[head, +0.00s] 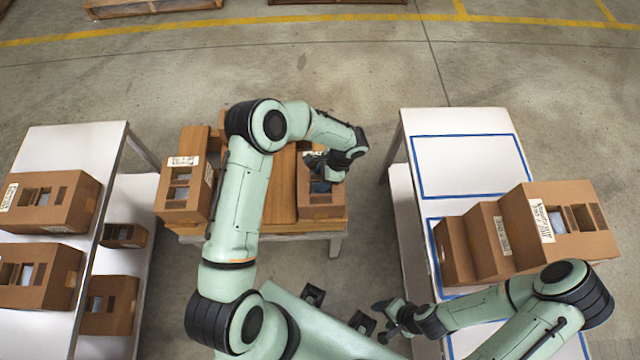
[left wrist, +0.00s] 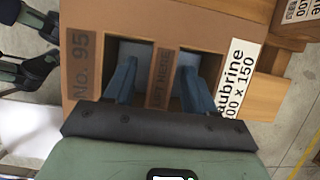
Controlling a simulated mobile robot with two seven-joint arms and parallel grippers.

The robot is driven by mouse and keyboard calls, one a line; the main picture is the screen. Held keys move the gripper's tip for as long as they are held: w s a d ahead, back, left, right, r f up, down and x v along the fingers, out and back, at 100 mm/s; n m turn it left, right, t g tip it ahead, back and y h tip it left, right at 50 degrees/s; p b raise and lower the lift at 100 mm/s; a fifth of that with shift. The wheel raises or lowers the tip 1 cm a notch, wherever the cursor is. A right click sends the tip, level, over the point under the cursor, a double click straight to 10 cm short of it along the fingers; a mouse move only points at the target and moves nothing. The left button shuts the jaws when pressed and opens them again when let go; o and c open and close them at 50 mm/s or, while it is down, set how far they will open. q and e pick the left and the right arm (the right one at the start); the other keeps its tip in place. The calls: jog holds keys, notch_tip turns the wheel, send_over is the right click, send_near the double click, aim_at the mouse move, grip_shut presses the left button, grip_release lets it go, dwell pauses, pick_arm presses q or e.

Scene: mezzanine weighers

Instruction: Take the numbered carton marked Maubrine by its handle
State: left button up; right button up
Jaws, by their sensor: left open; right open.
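The brown carton marked Maubrine (left wrist: 145,25) fills much of the left wrist view. It bears "No. 95" on one side and a white label (left wrist: 236,78) on the other. Its handle strip (left wrist: 160,78), printed LIFT HERE, runs between two dark openings. My left gripper (left wrist: 158,75) is open, with one blue finger over each opening and the strip between them; how deep they reach I cannot tell. In the head view this carton (head: 322,211) stands on the middle wooden stand, under my left gripper (head: 325,172). My right gripper (head: 384,318) is open and empty, low in the picture.
Another labelled carton (head: 184,190) stands left on the middle stand (head: 215,231). A white shelf unit (head: 72,145) with several cartons is at left. A white table (head: 455,122) with blue outlines and more cartons is at right. Floor shows between the stands.

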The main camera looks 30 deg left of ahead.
pick_arm(q)
jog(key=shift+c, duration=0.3)
grip_shut()
dwell(1.1)
